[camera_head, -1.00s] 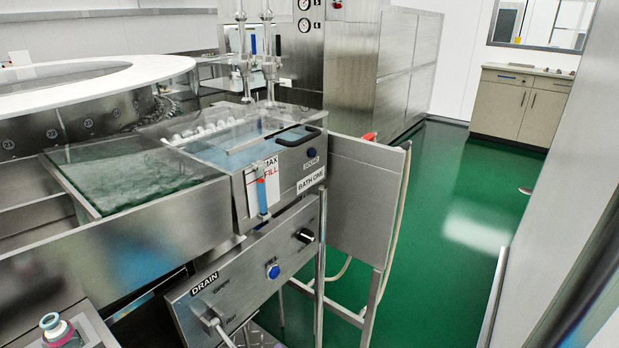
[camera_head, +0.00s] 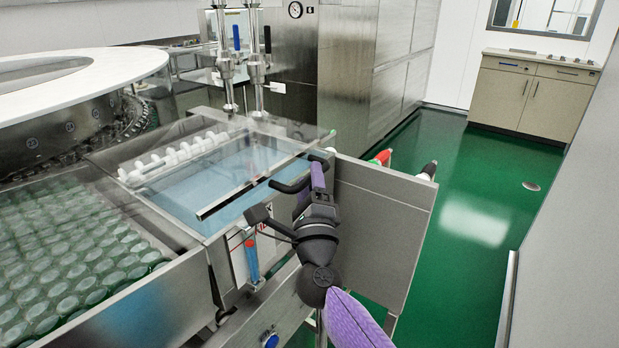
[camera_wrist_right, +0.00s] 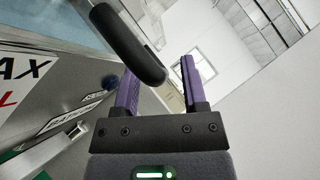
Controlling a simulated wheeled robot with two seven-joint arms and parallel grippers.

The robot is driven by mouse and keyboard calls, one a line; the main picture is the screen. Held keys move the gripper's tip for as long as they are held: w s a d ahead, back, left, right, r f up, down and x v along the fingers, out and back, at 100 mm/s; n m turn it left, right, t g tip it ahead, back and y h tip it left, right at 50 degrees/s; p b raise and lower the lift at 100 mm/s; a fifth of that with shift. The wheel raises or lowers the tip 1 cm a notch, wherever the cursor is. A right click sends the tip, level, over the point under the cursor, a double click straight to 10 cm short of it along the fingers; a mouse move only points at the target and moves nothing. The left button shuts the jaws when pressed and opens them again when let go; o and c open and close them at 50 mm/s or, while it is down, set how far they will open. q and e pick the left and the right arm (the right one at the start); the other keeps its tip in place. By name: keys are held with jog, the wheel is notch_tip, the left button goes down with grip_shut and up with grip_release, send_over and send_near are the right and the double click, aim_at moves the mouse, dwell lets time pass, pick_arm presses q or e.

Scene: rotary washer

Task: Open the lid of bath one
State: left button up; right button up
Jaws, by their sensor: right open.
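Bath one is the steel tank (camera_head: 222,262) with blue liquid in the middle of the head view. Its clear lid (camera_head: 225,172) lies flat over it, closed. The lid's black bar handle (camera_head: 283,187) is at the front right edge. It also shows large in the right wrist view (camera_wrist_right: 125,42). My right gripper (camera_head: 308,188) is at the handle, with its purple fingers open. In the wrist view the handle's end lies between the fingertips (camera_wrist_right: 158,78); contact cannot be told. The gripper partly hides the tank's front label. My left gripper is out of view.
A steel side panel (camera_head: 380,210) is close right of my gripper. Green floor (camera_head: 470,200) is clear farther right.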

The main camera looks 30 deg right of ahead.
jog(key=shift+w+d+r, duration=0.1)
jog(key=shift+w+d, duration=0.05)
jog(key=shift+w, duration=0.1)
grip_shut()
dwell(1.4)
